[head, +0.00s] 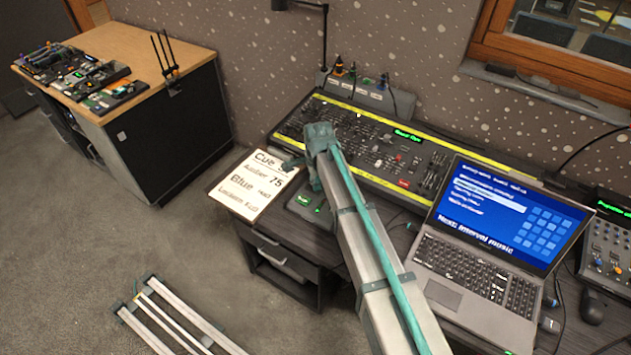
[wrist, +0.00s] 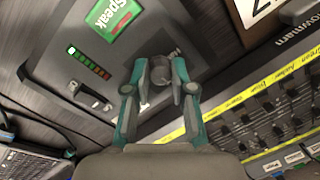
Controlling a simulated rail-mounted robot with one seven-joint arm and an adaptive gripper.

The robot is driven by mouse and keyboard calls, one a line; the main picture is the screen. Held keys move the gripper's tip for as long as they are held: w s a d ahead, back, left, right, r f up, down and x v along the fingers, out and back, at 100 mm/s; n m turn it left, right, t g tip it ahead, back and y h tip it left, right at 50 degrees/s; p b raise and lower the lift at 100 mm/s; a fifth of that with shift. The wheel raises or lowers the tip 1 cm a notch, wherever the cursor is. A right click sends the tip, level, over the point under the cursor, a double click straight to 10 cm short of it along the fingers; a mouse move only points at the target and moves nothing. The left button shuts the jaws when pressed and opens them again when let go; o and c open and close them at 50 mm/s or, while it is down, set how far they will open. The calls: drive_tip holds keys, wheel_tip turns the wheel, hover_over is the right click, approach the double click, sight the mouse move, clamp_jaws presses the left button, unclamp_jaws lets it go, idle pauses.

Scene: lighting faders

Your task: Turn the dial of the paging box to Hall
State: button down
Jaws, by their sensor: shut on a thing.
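The paging box (wrist: 118,62) is a dark grey panel with a lit green "Speak" sign (wrist: 112,17), a row of small green-to-red lights and a switch. In the head view the paging box (head: 301,207) sits at the desk's left end, partly hidden by my arm. Its round grey dial (wrist: 162,74) lies between my gripper's fingertips (wrist: 161,84) in the wrist view. My gripper is shut on the dial. The dial's pointer and most position labels are hidden or too small to read.
A cue sheet (head: 254,184) lies left of the paging box. The lighting desk with faders (head: 385,150) is behind, with a yellow strip. An open laptop (head: 478,262) stands to the right. A wooden-topped cabinet (head: 165,62) is at the far left, beyond open floor.

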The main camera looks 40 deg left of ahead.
drive_tip(key=n+b, duration=0.1)
drive_tip(key=n, duration=0.7)
drive_tip(key=shift+n+g+h+b, duration=0.3)
drive_tip(key=shift+g+b, duration=0.05)
drive_tip(key=shift+g, duration=0.05)
drive_tip(key=n, duration=0.4)
drive_tip(key=shift+w+a+h, duration=0.1)
drive_tip(key=shift+h, duration=0.2)
drive_tip(key=shift+n+b, duration=0.3)
drive_tip(key=shift+n, duration=1.7)
drive_tip(key=c, duration=1)
unclamp_jaws()
drive_tip(key=r, duration=1.2)
drive_tip(key=shift+s+a, duration=0.15)
drive_tip(key=shift+s, duration=0.05)
